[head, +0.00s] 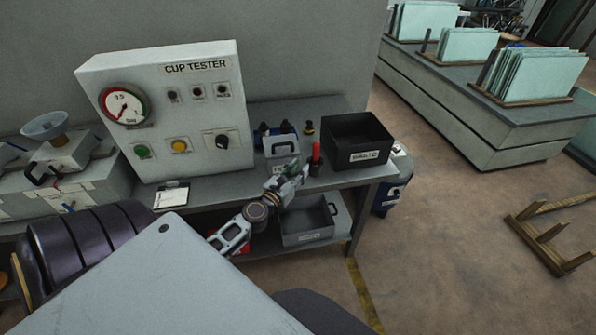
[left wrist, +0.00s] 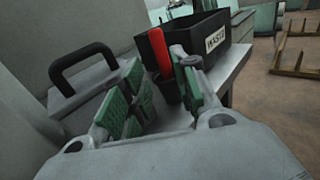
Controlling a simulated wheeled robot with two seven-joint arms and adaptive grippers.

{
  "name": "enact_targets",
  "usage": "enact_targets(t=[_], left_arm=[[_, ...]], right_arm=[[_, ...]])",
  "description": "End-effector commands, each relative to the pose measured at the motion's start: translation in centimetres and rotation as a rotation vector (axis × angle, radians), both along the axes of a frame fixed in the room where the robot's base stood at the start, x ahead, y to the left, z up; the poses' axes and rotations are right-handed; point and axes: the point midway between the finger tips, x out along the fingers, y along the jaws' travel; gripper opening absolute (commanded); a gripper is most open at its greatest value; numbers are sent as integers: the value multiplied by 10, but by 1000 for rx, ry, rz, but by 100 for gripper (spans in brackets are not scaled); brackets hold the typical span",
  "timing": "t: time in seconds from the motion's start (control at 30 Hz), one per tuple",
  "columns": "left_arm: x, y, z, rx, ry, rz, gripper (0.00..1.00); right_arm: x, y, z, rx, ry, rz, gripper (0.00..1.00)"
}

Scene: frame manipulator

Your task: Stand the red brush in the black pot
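The red brush (head: 316,153) is upright on the bench, left of the black box. Its lower end meets the small dark pot (head: 315,169); the brush seems to stand in the pot. In the left wrist view, the brush (left wrist: 160,50) rises from the pot (left wrist: 170,91), leaning slightly. My left gripper (head: 291,178) is just left of and in front of them. In the left wrist view, its green-padded fingers (left wrist: 156,92) are spread, with nothing seen clamped between them; the brush shows beyond the gap. The pot is partly hidden by the right-hand finger. My right gripper is not in view.
A black waste box (head: 357,141) stands right of the pot, near the bench end. A grey case with a handle (head: 282,146) is behind left. The cup tester (head: 170,110) fills the bench's left part. A grey bin (head: 308,222) sits on the lower shelf.

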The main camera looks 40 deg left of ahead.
Motion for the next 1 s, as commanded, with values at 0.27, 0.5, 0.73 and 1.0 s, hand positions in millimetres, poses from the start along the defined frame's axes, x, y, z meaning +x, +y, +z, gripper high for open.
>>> enact_targets(t=[0.27,0.5,0.73,1.0], left_arm=[[0,0,0,0,0,0,29],[0,0,0,6,0,-1,29],[3,-12,-6,143,12,-22,29],[8,-47,-23,569,41,-89,29]], right_arm=[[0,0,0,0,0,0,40],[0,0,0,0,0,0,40],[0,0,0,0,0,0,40],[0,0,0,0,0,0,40]])
